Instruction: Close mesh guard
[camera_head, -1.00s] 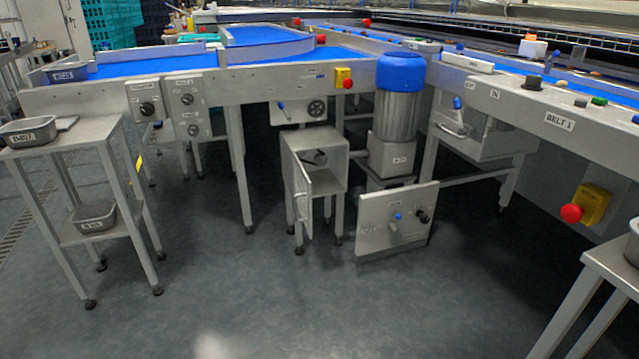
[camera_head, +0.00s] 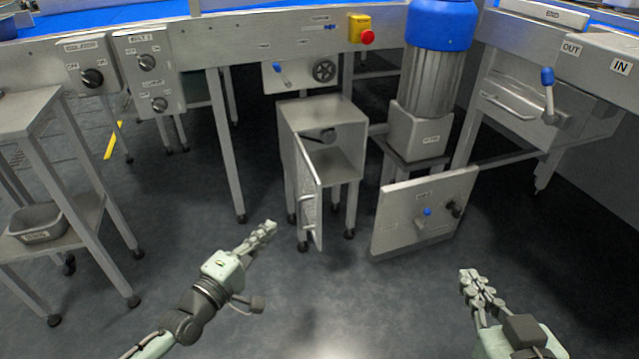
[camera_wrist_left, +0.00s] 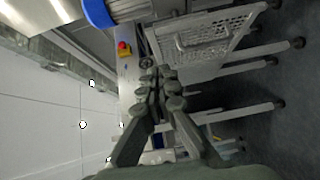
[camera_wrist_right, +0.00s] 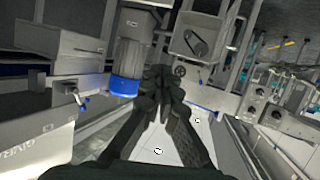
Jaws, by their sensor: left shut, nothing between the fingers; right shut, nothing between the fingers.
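The mesh guard (camera_head: 308,191) is a hinged door with a handle on the front of a grey open-fronted box (camera_head: 345,150). It stands swung open, so the inside of the box and a dark roller or pulley show. In the left wrist view the mesh guard (camera_wrist_left: 205,42) shows its perforated face and handle. My left gripper (camera_head: 268,230) is shut and empty, left of the guard and apart from it. My right gripper (camera_head: 468,275) is shut and empty at the lower right, below the tilted panel. The right wrist view shows the open box (camera_wrist_right: 196,38) with its pulley.
A tilted grey panel (camera_head: 400,235) with a blue knob stands right of the box, below the blue-capped motor (camera_head: 432,80). A steel stand (camera_head: 85,220) with a tub is at the left. Conveyor legs stand behind. The floor in front is clear.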

